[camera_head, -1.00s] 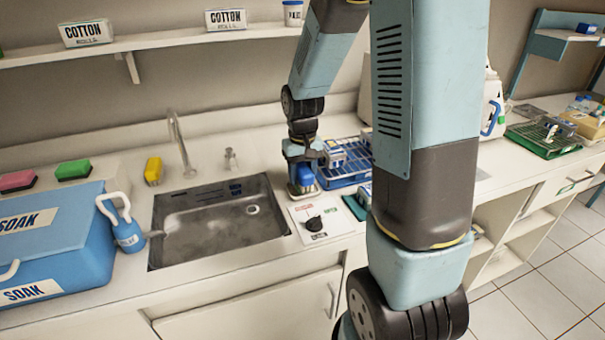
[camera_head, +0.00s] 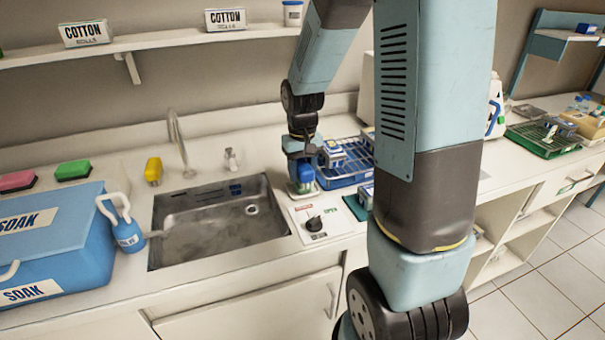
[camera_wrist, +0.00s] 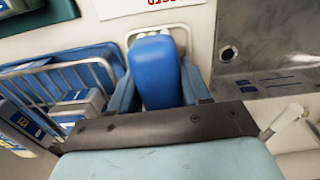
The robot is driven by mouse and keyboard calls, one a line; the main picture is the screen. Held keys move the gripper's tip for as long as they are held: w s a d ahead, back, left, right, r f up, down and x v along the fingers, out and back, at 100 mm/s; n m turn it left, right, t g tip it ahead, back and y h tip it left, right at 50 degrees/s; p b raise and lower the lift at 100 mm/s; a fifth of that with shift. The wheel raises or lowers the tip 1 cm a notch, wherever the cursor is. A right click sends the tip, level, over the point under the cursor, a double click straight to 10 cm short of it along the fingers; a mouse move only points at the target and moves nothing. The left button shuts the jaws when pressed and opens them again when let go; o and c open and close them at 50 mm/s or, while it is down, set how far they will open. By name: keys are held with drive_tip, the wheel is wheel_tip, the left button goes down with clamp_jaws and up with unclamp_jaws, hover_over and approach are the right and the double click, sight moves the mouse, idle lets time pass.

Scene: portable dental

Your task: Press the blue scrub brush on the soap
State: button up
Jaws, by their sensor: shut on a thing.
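The blue scrub brush (camera_head: 306,173) is in my gripper (camera_head: 302,180), just right of the sink. In the wrist view the brush (camera_wrist: 155,70) stands between the two fingers of my gripper (camera_wrist: 160,88), which are shut on it. A pale, light-rimmed dish (camera_wrist: 178,31) shows around and beyond the far end of the brush. The soap cannot be made out clearly; the brush and fingers cover most of that spot. I cannot tell whether the brush touches anything below it.
The sink (camera_head: 215,250) lies left of my gripper. A blue wire rack (camera_head: 350,165) stands close on its right. A white panel with a black knob (camera_head: 314,223) is in front. A yellow object (camera_head: 153,170) and a blue SOAK box (camera_head: 60,240) are farther left.

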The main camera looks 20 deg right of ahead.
sight(302, 163)
drive_tip(key=shift+r, duration=2.85)
drive_tip(key=w+f+m, duration=0.1)
drive_tip(key=w+f, duration=0.1)
drive_tip(key=w, duration=0.5)
drive_tip(key=w+f+m, duration=0.1)
drive_tip(key=w+f, duration=0.1)
drive_tip(key=w, duration=0.5)
drive_tip(key=w+f+m, duration=0.1)
drive_tip(key=w+f, duration=0.2)
drive_tip(key=w, duration=0.5)
drive_tip(key=shift+m, duration=0.4)
